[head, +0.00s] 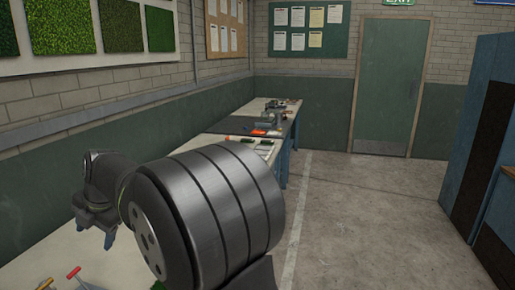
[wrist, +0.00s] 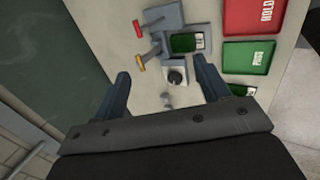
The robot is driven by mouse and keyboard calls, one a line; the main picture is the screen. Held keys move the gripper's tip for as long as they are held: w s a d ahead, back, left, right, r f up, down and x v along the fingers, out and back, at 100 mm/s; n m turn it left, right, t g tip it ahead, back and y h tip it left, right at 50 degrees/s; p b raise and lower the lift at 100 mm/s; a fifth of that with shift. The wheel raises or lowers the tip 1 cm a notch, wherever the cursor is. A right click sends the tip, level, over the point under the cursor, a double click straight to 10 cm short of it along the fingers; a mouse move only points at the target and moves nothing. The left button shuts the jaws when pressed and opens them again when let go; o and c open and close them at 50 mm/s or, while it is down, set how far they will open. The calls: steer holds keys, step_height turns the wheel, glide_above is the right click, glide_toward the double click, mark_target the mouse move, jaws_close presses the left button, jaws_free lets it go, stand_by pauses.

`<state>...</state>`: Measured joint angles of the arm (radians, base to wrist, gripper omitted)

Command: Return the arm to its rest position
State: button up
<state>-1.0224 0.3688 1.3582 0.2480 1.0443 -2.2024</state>
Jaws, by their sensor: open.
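My gripper (head: 96,229) hangs over the near bench at the lower left of the head view, beyond my large dark arm link. In the wrist view my gripper (wrist: 162,70) shows two blue-grey fingers spread wide apart. The gap between them holds nothing. The bench top below shows between and beyond the fingers.
In the wrist view a grey fixture (wrist: 165,17) with red and orange handles, a small dial device (wrist: 175,74), a red tray (wrist: 254,17) and a green tray (wrist: 249,57) lie below. In the head view the floor (head: 345,225) at right is clear; a blue cabinet (head: 480,130) stands beyond.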

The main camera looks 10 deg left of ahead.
steer(key=a+f+m, duration=0.3)
steer(key=f+m, duration=0.3)
steer(key=m, duration=1.4)
stand_by(1.6)
steer(key=shift+w, duration=0.1)
stand_by(0.8)
